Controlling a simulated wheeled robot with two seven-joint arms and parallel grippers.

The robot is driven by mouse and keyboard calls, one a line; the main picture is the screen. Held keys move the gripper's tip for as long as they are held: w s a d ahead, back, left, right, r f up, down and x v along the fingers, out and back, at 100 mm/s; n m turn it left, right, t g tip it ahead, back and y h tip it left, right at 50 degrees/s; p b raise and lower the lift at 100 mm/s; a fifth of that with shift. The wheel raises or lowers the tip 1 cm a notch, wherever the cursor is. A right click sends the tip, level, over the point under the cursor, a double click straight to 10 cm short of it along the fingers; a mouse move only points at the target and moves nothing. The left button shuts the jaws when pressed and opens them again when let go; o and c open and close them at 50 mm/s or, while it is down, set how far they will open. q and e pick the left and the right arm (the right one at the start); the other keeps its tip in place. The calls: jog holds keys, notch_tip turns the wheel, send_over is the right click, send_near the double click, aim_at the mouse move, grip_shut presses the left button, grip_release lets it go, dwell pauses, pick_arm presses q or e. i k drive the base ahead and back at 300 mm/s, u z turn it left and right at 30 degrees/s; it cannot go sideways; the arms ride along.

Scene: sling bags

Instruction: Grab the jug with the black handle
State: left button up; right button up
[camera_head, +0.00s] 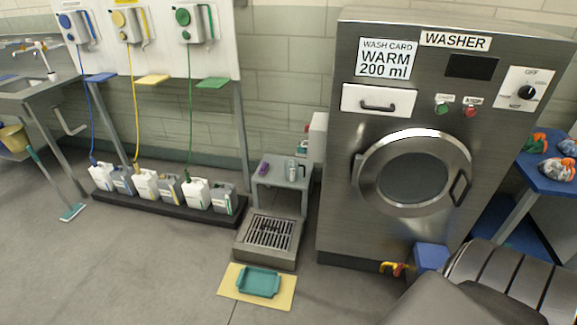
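A small grey-white jug (291,170) stands on the small grey table (272,184) left of the washer. A darker part shows at its side, but it is too small to tell whether this is a black handle. A purple item (264,169) lies on the same table, left of the jug. Several larger jugs (146,184), white and grey, stand in a row on a black floor tray (160,203) at the left. Their handle colours are not clear. Neither of my grippers is in view.
The steel washer (405,130) stands right of the small table. A floor drain grate (268,233) and a teal tray (259,282) on a yellow mat (228,284) lie in front. A blue table (545,172) is at the right. The left floor is mostly clear.

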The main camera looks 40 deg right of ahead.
aim_at(295, 171)
jog(key=z, duration=0.3)
jog(key=i, duration=0.85)
jog(key=z, duration=1.4)
jog(key=i, duration=0.75)
jog(key=z, duration=0.8)
